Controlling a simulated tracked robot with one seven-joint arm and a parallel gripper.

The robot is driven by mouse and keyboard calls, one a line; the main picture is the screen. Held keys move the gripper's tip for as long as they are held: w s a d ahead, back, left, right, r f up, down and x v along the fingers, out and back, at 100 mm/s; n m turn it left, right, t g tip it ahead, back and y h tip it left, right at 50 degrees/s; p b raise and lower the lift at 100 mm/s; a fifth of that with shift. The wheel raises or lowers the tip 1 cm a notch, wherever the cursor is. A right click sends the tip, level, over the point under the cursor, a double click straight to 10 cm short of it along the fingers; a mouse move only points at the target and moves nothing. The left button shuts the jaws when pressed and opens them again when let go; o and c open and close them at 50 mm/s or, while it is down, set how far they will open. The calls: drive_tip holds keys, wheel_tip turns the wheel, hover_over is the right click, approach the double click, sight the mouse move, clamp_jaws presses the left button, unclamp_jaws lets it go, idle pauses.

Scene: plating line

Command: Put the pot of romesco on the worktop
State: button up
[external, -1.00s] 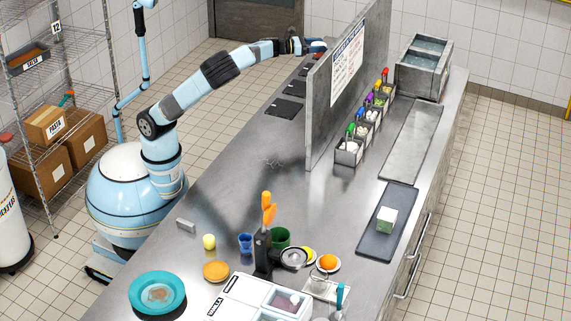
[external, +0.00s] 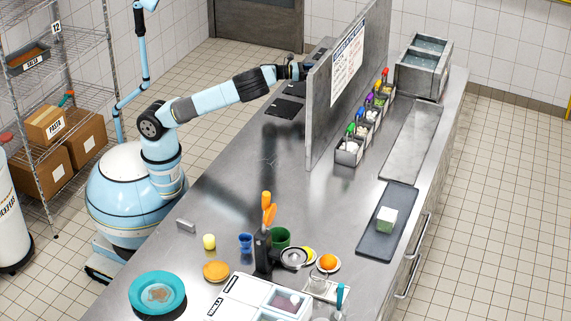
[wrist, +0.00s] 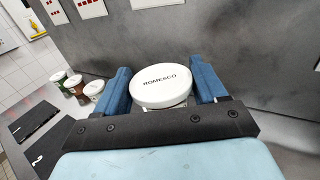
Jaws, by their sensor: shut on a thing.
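The pot of romesco (wrist: 161,86) has a white lid with ROMESCO printed on it. It sits between the two blue fingers of my gripper (wrist: 163,92) in the wrist view, and the fingers are shut on it. Most of the pot's body is hidden under the lid and behind the gripper. In the external view my gripper (external: 303,71) is at the far end of the steel worktop (external: 225,185), beside the upright metal partition, which partly hides it. The pot cannot be made out there. I cannot tell whether its base touches the worktop.
The metal partition (external: 345,90) stands close to the right of my gripper. Several other pots (wrist: 75,85) and dark mats (wrist: 38,122) show at the left in the wrist view. The worktop's middle is clear. A teal plate (external: 150,280) and other kitchenware crowd the near end.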

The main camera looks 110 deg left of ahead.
drive_tip(key=w+a+f+m+t+h, duration=0.2)
drive_tip(key=w+a+f+m+h, duration=0.3)
drive_tip(key=w, duration=0.4)
drive_tip(key=s+a+r+m+h, duration=0.1)
drive_tip(key=s+a+m+h, duration=0.25)
drive_tip(key=a+h, duration=0.55)
drive_tip(key=shift+n+y, duration=0.25)
drive_tip(key=shift+y, duration=0.65)
drive_tip(key=shift+a+f, duration=0.3)
drive_tip(key=shift+f, duration=0.8)
drive_tip(key=shift+a+f, duration=0.35)
drive_tip(key=shift+f, duration=0.7)
drive_tip(key=shift+a+f, duration=0.3)
drive_tip(key=shift+f, duration=0.8)
drive_tip(key=shift+f, duration=0.4)
drive_tip(key=o, duration=1.3)
drive_tip(key=shift+c, duration=0.2)
drive_tip(key=shift+s, duration=0.1)
